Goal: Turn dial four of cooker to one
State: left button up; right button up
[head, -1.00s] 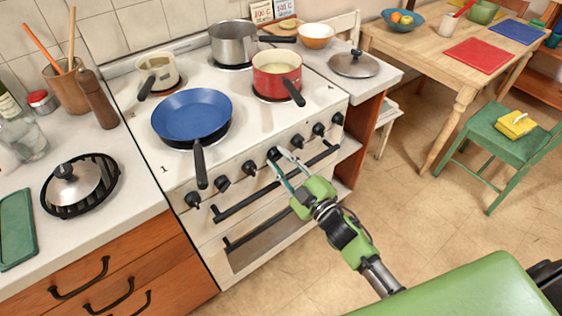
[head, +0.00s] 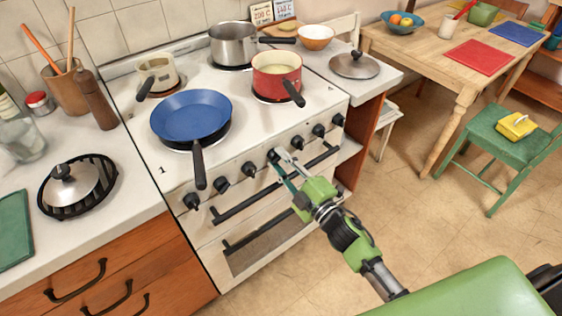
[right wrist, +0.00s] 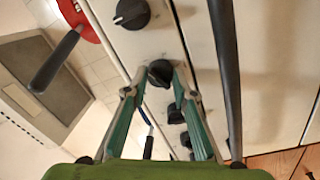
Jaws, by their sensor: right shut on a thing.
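The cooker (head: 185,172) is white, with a row of several black dials along its front. The fourth dial from the left (head: 273,155) is at my right gripper (head: 279,157), whose fingers are shut on it. In the right wrist view this dial (right wrist: 160,72) sits between the two fingertips (right wrist: 160,82). Its pointer and any number for its setting are too small or hidden to read. A neighbouring dial (right wrist: 132,13) shows a white line. My left gripper is not in view.
A blue pan (head: 191,115) has its handle reaching over the front edge above the dials. A red pot (head: 277,75) also has its handle towards the front. A black oven handle (head: 240,203) runs just below the dials, close to my right gripper.

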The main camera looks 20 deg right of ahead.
jog(key=shift+a, duration=0.1)
jog(key=o, duration=1.1)
jog(key=shift+s+d+f, duration=0.1)
jog(key=shift+s+d, duration=0.1)
jog(key=shift+s, duration=0.25)
jog(key=v, duration=1.1)
jog(key=shift+s, duration=0.1)
jog(key=shift+f, duration=0.1)
